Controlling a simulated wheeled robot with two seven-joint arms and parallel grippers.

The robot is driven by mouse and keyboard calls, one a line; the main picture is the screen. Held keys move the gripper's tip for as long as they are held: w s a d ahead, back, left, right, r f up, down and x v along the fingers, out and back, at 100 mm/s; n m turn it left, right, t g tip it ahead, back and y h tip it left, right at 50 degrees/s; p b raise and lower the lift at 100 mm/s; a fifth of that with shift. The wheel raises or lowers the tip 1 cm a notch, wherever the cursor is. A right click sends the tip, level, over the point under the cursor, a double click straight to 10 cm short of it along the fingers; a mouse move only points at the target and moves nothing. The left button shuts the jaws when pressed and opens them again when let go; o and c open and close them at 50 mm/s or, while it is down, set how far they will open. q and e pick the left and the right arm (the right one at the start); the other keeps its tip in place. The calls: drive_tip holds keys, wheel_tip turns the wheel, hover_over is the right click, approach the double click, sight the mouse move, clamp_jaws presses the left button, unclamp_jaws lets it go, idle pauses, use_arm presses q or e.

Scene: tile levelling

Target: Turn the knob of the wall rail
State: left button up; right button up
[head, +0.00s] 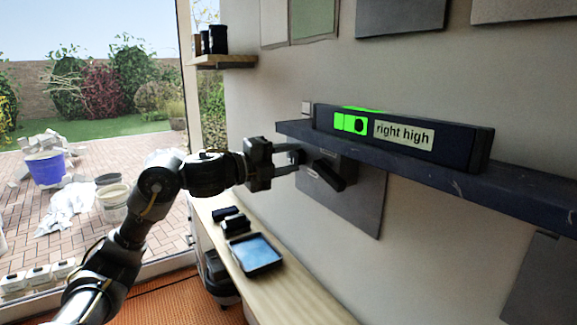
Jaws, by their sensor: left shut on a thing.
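The dark wall rail (460,180) runs along the wall at the right. A dark bracket-like part (328,176) sits under the rail just right of the fingers. My right gripper is not in view.
Grey tile panels (365,205) are on the wall below and above the rail. A wooden bench (285,290) below carries a blue-topped tray (255,253) and small black items (232,221). A small shelf with dark cups (217,40) is at the upper left.

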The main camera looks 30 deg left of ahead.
use_arm(q)
drive_tip(key=shift+f+m+b, duration=0.15)
drive_tip(key=shift+m+b, duration=0.4)
drive_tip(key=shift+m, duration=0.65)
drive_tip(key=o, duration=0.7)
drive_tip(key=b+v, duration=0.4)
drive_tip(key=v, duration=0.7)
drive_tip(key=shift+w, duration=0.1)
